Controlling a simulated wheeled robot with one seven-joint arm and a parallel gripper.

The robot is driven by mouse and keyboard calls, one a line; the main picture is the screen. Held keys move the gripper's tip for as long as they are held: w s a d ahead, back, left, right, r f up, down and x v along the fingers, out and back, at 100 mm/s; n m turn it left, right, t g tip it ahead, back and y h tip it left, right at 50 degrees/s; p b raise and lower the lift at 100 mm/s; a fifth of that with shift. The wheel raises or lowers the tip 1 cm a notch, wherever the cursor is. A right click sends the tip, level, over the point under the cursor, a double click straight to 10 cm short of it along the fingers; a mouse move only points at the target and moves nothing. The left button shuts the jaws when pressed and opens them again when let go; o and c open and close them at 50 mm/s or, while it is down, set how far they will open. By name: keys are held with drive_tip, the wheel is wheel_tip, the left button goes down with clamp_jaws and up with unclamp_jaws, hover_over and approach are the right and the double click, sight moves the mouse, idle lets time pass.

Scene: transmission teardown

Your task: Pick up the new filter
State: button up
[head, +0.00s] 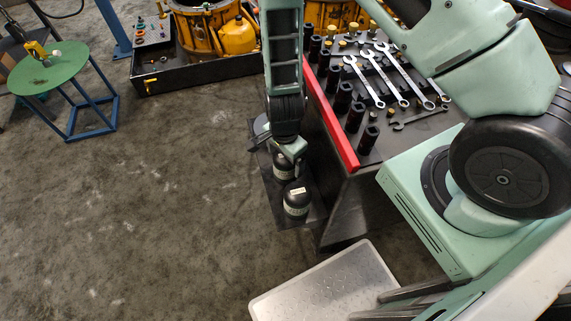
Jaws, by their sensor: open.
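Two black, rounded canisters with pale labels stand upright on a small dark shelf (268,190) at the side of the tool bench. The front filter (296,203) is in plain view. The rear filter (283,170) is partly covered from above by my gripper. I cannot tell which of the two is the new one. My gripper (291,150) hangs down from the arm, just over or beside the rear filter. It is open, and its fingertips are small and partly hidden. I cannot tell whether they touch the filter.
The tool bench (345,190) with a red edge, wrenches (388,75) and dark sockets stands close on the right. A metal plate (325,287) is in front. A green stool (48,68) and yellow housings (205,28) are farther back. The floor on the left is clear.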

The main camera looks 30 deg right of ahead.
drive_tip(key=shift+s+f, duration=0.1)
drive_tip(key=shift+f, duration=1.45)
drive_tip(key=c, duration=1.4)
drive_tip(key=shift+o, duration=0.2)
